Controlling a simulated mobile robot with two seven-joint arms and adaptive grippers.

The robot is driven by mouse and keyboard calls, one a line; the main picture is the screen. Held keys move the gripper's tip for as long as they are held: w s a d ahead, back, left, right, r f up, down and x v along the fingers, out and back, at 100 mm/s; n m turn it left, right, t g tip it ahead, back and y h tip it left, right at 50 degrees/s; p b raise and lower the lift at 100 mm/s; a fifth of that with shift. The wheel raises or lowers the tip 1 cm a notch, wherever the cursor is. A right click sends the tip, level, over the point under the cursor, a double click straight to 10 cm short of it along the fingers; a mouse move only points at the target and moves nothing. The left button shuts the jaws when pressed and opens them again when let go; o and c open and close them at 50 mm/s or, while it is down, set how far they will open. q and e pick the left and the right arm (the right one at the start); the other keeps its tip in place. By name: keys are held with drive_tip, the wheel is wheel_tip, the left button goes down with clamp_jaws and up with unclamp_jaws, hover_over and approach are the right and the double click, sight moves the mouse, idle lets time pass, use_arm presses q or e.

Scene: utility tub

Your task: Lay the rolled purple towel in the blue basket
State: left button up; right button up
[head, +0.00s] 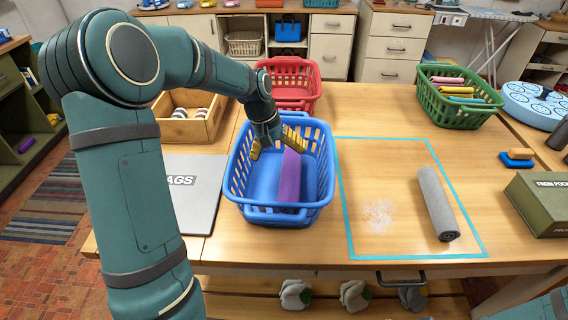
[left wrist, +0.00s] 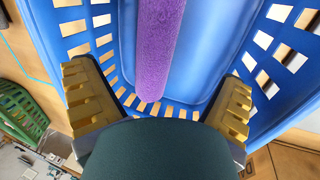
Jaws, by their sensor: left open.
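The rolled purple towel (head: 289,178) lies lengthwise inside the blue basket (head: 236,187), on its floor. In the left wrist view the towel (left wrist: 159,45) runs between the basket's slotted walls (left wrist: 212,113). My left gripper (head: 276,146) is over the far part of the basket, its yellow fingers spread wide. The left wrist view shows the fingers (left wrist: 156,82) on either side of the towel's end, with gaps between them and it. The gripper is open and holds nothing. My right gripper is not in view.
A rolled grey towel (head: 437,204) lies in a teal-taped rectangle right of the basket. A red basket (head: 293,72), a wooden box (head: 183,129) and a grey board (head: 190,205) surround the blue basket. A green basket (head: 458,112) with rolls stands at the back right.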

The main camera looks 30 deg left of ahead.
use_arm(q)
drive_tip(key=shift+v, duration=1.75)
drive_tip(key=shift+f, duration=0.1)
